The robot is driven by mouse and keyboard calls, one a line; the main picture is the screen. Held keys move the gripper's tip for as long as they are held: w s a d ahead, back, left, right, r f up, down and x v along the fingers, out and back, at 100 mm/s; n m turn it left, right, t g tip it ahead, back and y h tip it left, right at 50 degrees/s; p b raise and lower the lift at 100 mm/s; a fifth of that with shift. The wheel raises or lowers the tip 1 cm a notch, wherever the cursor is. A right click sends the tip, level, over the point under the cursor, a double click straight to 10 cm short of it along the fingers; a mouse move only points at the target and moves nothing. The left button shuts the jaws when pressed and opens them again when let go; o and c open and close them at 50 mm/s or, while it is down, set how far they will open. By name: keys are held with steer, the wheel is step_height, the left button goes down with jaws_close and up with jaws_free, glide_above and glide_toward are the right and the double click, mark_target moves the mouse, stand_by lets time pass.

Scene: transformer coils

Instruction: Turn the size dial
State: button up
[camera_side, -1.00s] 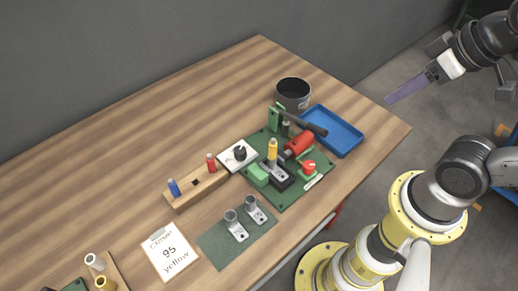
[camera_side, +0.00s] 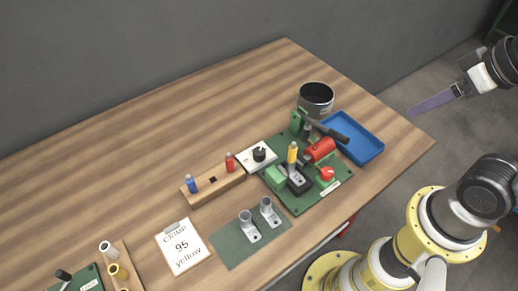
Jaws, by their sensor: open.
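The size dial looks to be the black knob (camera_side: 259,154) on a small white plate (camera_side: 247,163), left of the green board; its marks are too small to read. A red knob (camera_side: 327,174) sits on the green board (camera_side: 306,203), beside a press with a black lever (camera_side: 328,131), a red cylinder (camera_side: 320,150) and a yellow-topped piece (camera_side: 292,153). A card (camera_side: 183,262) reads "CRIMP 95 yellow". My gripper (camera_side: 464,89) is at the upper right, off the table and well away from the dial. It is open; a purplish strip (camera_side: 430,104) extends from it, and I see nothing held.
A wooden block (camera_side: 213,187) holds a blue and a red piece. Two grey lugs (camera_side: 249,231) stand on a green mat (camera_side: 228,255). A blue tray (camera_side: 367,158) and dark can (camera_side: 316,94) stand behind the board.

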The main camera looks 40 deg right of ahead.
steer(key=w+r+m, duration=0.5)
steer(key=m, duration=0.1)
steer(key=m+g, duration=0.4)
steer(key=g, duration=0.2)
glide_above(259, 152)
step_height(259, 152, down, 14)
step_height(259, 152, down, 13)
steer(key=shift+r, duration=0.2)
jaws_close()
